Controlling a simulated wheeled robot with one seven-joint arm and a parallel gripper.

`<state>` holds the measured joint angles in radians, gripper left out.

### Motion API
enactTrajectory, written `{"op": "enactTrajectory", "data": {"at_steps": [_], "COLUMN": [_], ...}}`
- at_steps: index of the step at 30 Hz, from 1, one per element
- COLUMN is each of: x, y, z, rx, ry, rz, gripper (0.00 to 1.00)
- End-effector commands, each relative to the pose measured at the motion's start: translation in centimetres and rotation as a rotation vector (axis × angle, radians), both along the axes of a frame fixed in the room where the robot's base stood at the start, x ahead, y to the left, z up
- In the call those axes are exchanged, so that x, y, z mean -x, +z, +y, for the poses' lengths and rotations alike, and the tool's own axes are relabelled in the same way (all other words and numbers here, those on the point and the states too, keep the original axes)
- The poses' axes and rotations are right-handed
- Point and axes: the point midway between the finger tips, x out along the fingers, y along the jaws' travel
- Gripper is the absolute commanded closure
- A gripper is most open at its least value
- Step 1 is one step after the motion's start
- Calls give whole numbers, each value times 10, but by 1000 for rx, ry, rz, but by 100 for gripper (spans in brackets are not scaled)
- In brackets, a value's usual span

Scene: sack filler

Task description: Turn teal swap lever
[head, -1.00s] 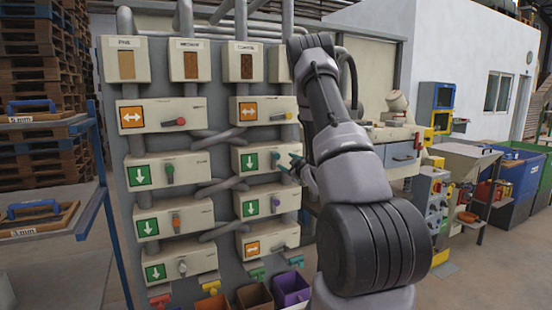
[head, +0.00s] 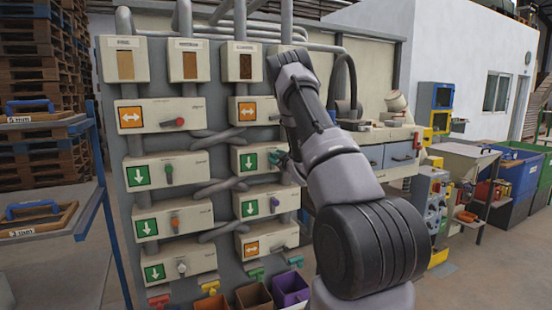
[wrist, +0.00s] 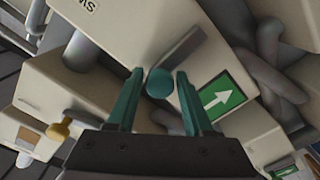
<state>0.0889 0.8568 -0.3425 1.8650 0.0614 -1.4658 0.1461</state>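The teal swap lever is a grey bar with a round teal knob (wrist: 159,83), on a cream box (head: 262,145) with a green down-arrow sign (head: 249,161). This box is second from the top in the panel's right column. My gripper (wrist: 159,76) is open, with its teal fingers on either side of the knob and the knob between the fingertips. Narrow gaps seem to show, so I cannot tell whether either finger touches it. In the head view my gripper (head: 279,157) is at the right part of that box, and the lever is mostly hidden behind it.
A yellow knob (wrist: 60,130) shows in the wrist view. Pipes run between the boxes. Small bins (head: 290,287) stand below. A blue-framed shelf (head: 100,200) is at left.

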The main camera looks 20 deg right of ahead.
Motion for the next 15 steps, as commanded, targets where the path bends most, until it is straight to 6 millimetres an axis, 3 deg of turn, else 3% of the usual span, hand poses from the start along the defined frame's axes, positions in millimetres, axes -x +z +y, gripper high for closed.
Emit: {"op": "enactTrajectory", "data": {"at_steps": [1,3,15], "x": [0,0,1], "y": [0,0,0], "z": [0,0,-1], "rx": [0,0,1], "ry": [0,0,-2], "rz": [0,0,1], "gripper": [73,100,100]}}
